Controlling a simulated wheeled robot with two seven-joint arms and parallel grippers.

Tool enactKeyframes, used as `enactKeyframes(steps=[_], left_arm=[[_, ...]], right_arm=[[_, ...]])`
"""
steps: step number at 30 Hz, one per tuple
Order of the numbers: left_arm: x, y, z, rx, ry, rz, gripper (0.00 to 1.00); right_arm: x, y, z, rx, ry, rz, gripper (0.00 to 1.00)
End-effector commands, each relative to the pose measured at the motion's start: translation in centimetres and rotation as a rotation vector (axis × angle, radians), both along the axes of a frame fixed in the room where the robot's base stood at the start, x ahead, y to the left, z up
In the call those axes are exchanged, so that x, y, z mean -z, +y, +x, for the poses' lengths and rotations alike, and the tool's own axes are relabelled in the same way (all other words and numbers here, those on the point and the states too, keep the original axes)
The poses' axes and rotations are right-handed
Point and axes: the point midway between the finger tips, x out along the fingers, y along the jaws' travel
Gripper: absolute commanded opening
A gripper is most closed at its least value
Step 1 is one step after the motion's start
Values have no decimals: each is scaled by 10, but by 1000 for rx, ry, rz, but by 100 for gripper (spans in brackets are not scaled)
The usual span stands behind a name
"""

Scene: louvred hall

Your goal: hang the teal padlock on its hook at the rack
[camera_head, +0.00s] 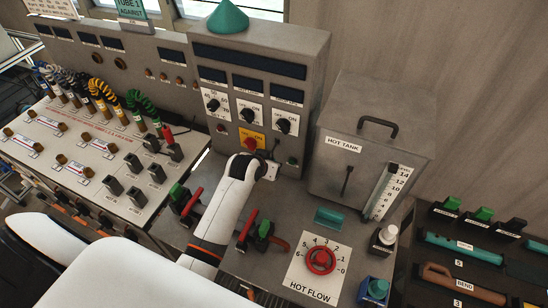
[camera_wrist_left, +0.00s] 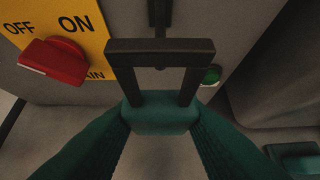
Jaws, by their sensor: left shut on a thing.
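The teal padlock (camera_wrist_left: 160,118) is upright in the left wrist view, its dark square shackle (camera_wrist_left: 160,47) on top. My left gripper (camera_wrist_left: 160,128) is shut on the padlock body, one green finger on each side. A dark upright hook piece (camera_wrist_left: 160,14) on the grey front shows above the shackle, and its lower end shows through the shackle opening. I cannot tell whether the shackle is around it or in front of it. In the head view my white left arm reaches to the rack's front (camera_head: 262,110); its wrist hides the padlock.
A red rotary switch (camera_wrist_left: 55,62) on a yellow plate is left of the shackle; a green button (camera_wrist_left: 211,75) is right. The hot tank (camera_head: 345,180) stands right of the arm. A teal block (camera_head: 328,217) and red valve wheel (camera_head: 321,261) are on the bench; red-handled levers (camera_head: 247,228) flank the arm.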

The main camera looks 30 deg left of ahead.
Motion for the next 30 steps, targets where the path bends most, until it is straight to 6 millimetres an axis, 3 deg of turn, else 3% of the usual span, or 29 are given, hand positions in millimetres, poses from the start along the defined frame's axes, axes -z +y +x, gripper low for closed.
enactKeyframes(steps=[13, 30], left_arm=[[0, -3, -51, 1, 1, 1, 0], [0, -3, -55, 0, 0, 0, 0]], right_arm=[[0, 0, 0, 0, 0, 0, 36], [0, 0, 1, 0, -2, 0, 36]])
